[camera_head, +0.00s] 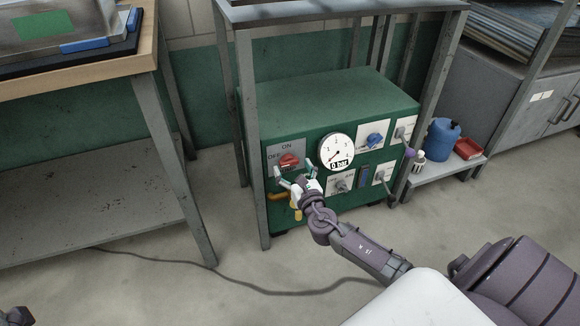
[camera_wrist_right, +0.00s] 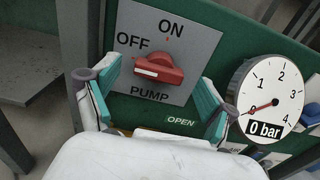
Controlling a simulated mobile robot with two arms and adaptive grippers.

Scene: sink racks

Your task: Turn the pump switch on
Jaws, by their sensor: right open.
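The pump switch (camera_head: 288,160) is a red rotary knob on a grey plate marked ON, OFF and PUMP, on the green machine's front. In the right wrist view the knob (camera_wrist_right: 160,69) lies nearly level, its white mark on the left, towards OFF. My right gripper (camera_head: 294,171) is open in front of the plate. In the wrist view its fingers (camera_wrist_right: 160,78) stand left and right of the knob, with visible gaps and no clear contact. Only a dark part of what seems my left arm shows at the head view's bottom left corner; its jaws cannot be made out.
The pressure gauge (camera_head: 337,151) beside the switch reads 0 bar. A blue knob (camera_head: 374,140) and other controls are further right. A grey frame (camera_head: 251,150) surrounds the green machine (camera_head: 330,100). A blue canister (camera_head: 440,139) stands on a low shelf. A cable crosses the floor.

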